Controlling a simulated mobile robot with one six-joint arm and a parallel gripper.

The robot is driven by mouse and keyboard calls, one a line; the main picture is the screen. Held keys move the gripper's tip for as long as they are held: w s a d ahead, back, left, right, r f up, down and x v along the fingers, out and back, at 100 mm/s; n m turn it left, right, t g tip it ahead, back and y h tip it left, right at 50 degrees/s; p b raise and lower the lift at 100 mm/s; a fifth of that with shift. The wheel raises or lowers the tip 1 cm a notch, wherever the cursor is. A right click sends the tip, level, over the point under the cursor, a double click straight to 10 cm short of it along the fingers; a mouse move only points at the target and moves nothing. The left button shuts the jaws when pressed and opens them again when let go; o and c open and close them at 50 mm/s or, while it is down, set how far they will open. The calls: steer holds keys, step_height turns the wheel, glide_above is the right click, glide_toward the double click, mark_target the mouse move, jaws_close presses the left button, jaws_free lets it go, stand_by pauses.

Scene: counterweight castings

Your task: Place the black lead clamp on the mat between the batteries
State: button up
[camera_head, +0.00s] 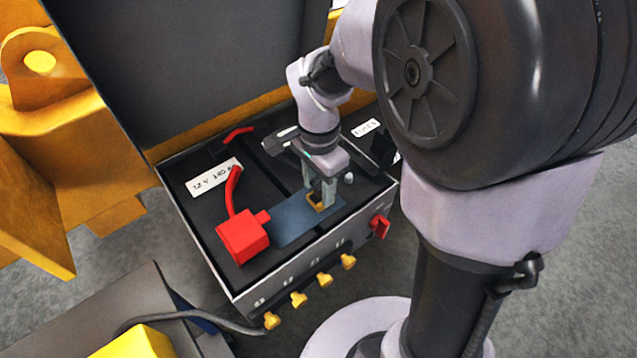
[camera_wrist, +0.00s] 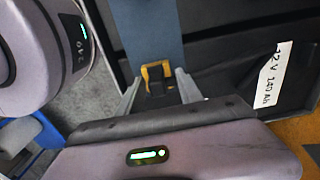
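In the wrist view the clamp (camera_wrist: 156,78) lies between my two fingertips, over the end of the mat (camera_wrist: 148,30). My gripper (camera_head: 319,190) points down at it. The fingers (camera_wrist: 159,80) stand on either side with what looks like a narrow gap, so the gripper seems open around the clamp. Whether the clamp rests fully on the mat is hard to tell.
A red terminal cover (camera_head: 242,236) with a red lead sits left of the mat. A battery label (camera_head: 214,178) lies behind it. The box's front wall (camera_head: 290,276) carries yellow knobs (camera_head: 298,299) and a red switch (camera_head: 380,227). The raised dark lid (camera_head: 190,70) stands behind.

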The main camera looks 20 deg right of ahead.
mark_target(319, 184)
steer(key=s+a+r+n+t+p, duration=0.1)
steer(key=s+r+n+p, duration=0.15)
steer(key=r, duration=0.55)
steer(key=s+a+r+n+t+p, duration=0.1)
steer(key=s+r+p, duration=0.15)
steer(key=r, duration=0.55)
steer(key=s+a+n+t+y, duration=0.2)
steer(key=s+a+n+t, duration=0.15)
steer(key=s+n, duration=0.4)
step_height(319, 184, down, 14)
steer(key=m+b, duration=0.1)
steer(key=b, duration=1.4)
steer(key=shift+s+r, duration=0.15)
steer(key=shift+s, duration=0.25)
steer(key=shift+d, duration=0.1)
